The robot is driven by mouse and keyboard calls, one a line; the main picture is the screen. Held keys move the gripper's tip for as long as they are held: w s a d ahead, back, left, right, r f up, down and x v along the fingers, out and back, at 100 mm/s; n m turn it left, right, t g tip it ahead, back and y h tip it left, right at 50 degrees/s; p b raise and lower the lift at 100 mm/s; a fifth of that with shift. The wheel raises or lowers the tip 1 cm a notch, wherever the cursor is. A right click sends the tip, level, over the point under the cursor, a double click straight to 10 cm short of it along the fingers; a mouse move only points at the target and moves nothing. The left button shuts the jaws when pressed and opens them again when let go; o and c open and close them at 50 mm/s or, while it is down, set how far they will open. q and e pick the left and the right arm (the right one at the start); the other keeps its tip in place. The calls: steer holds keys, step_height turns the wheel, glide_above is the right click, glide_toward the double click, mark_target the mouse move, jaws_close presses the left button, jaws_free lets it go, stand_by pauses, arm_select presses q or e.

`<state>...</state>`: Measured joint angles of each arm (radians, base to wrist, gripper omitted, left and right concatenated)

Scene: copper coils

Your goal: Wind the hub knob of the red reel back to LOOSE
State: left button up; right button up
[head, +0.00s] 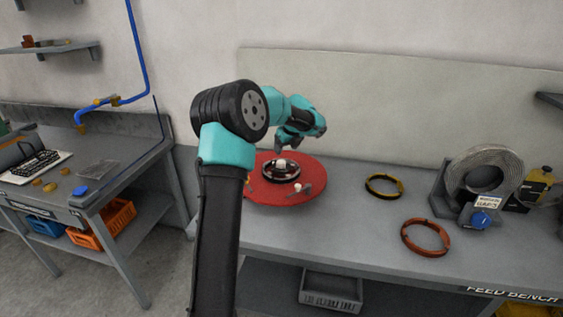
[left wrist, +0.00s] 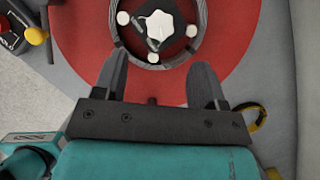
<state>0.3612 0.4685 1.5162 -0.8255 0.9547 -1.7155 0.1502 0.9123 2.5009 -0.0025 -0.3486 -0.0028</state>
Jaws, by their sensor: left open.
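The red reel (head: 312,182) lies flat on the grey bench as a wide disc. At its centre is a dark ring with several white round studs. Inside the ring is a pale lobed hub knob (head: 281,163) on a dark square plate; the knob also shows at the top of the left wrist view (left wrist: 159,24). No LOOSE mark is readable. My left gripper (head: 292,146) is above the hub, fingers pointing down. In the left wrist view its two fingers (left wrist: 161,66) are apart with nothing between them, and the knob lies beyond their tips. My right gripper is not in view.
A yellow-black coil (head: 384,197) and a copper coil (head: 425,250) lie right of the reel. Farther right stands a grey coil on a holder (head: 447,192) with a blue knob (head: 481,219). A grey crate (head: 331,290) sits below. Bench between reel and coils is clear.

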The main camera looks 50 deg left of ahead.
mark_target(281, 162)
arm_select(q)
steer(key=x, duration=0.9)
steer(key=shift+d, duration=0.1)
steer(key=c, duration=0.9)
